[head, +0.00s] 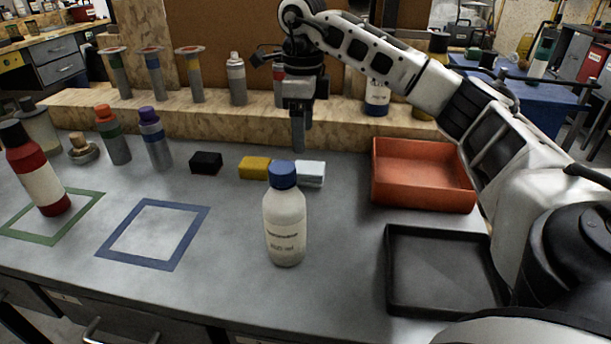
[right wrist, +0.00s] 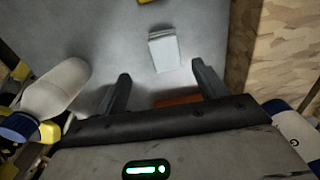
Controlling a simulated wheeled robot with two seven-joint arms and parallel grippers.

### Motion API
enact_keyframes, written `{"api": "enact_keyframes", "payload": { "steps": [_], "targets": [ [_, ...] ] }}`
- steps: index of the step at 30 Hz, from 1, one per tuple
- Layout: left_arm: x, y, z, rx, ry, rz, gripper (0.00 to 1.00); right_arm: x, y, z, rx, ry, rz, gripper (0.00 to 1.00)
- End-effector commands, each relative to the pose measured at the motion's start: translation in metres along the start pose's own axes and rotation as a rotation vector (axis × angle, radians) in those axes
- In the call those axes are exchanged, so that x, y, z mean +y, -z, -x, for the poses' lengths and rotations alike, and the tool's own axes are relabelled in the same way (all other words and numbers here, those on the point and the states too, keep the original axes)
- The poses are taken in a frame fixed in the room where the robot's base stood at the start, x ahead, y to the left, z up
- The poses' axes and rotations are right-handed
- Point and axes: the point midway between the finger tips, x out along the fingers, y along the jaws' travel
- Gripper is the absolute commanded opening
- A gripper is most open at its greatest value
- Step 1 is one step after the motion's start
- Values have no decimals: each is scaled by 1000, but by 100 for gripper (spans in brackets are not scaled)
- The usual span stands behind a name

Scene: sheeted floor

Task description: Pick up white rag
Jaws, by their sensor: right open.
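The white rag (head: 311,174) is a small folded block on the grey table, just behind and right of the white bottle with the blue cap. In the right wrist view the white rag (right wrist: 165,50) lies ahead of the fingertips, between their lines. My right gripper (head: 299,145) points down above the table, close behind the rag in the head view. In the right wrist view its two fingers (right wrist: 160,76) are apart with nothing between them. My left gripper is not in view.
The white bottle (head: 285,222) stands in front of the rag. A yellow rag (head: 254,167) and a black rag (head: 206,162) lie to its left. An orange tray (head: 422,198) and a black tray (head: 390,290) are at the right. A wooden ledge (head: 215,117) runs behind.

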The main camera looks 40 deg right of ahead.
Motion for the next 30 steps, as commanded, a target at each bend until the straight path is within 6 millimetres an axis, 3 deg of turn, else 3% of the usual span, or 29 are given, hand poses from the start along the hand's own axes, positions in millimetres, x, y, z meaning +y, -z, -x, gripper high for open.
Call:
{"api": "enact_keyframes", "payload": {
  "steps": [3, 11, 21, 30],
  "targets": [
    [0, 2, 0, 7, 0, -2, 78, 0, 1, -23, 4, -1, 1, 71],
    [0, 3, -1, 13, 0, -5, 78, -1, 1, -43, 0, 0, 0, 71],
    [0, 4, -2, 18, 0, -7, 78, -7, 10, -87, 1, -1, 1, 71],
    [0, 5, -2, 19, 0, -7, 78, -7, 10, -92, -1, 0, 1, 71]
  ]
}}
